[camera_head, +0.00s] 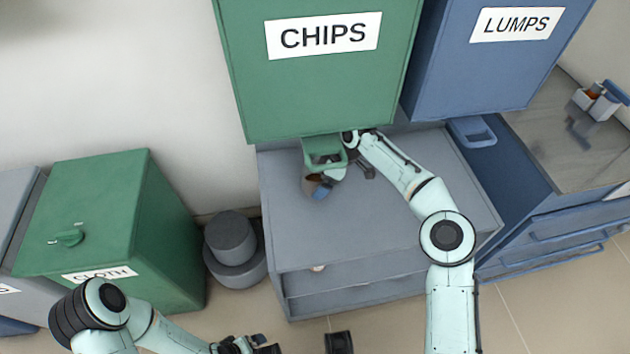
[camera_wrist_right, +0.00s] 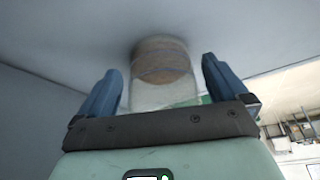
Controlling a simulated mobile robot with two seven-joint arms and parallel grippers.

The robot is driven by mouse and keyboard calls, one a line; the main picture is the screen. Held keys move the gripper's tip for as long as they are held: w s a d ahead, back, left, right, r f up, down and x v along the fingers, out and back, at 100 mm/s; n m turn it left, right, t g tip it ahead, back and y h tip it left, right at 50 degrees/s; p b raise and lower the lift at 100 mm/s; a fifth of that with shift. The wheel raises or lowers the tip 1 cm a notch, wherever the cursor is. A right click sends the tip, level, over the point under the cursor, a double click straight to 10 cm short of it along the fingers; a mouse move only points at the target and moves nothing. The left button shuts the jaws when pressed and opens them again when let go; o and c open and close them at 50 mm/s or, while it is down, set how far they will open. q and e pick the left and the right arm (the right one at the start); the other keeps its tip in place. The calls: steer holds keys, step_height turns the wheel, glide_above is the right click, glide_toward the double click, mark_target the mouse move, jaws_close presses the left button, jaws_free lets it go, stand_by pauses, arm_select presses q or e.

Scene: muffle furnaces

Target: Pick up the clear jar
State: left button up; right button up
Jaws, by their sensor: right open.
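The clear jar (camera_wrist_right: 160,72), with brown contents, stands between the two blue fingers of my right gripper (camera_wrist_right: 162,88) in the right wrist view. The fingers are open, one on each side, with a visible gap to the jar. In the head view the jar (camera_head: 309,186) is partly hidden by my right gripper (camera_head: 323,187), on the grey cabinet top below the green CHIPS bin. My left gripper (camera_head: 250,345) is at the bottom edge of the head view, away from the jar; its finger opening is unclear.
The green CHIPS bin (camera_head: 312,90) and its handle (camera_head: 324,150) hang close above the jar. The blue LUMPS bin (camera_head: 490,75) is to the right. The grey cabinet top (camera_head: 385,235) is mostly clear. A green CLOTH bin (camera_head: 110,210) stands at left.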

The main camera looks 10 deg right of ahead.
steer(key=shift+w+a+f, duration=0.1)
steer(key=shift+w+a, duration=0.1)
steer(key=shift+a, duration=0.25)
steer(key=shift+w+a, duration=0.15)
steer(key=shift+a, duration=0.3)
steer(key=shift+w+a+f+b, duration=0.2)
steer(key=shift+f+b, duration=0.1)
steer(key=shift+f, duration=0.2)
steer(key=c, duration=1.1)
steer(key=shift+o, duration=0.2)
steer(key=shift+s+r, duration=0.1)
steer(key=shift+r, duration=0.05)
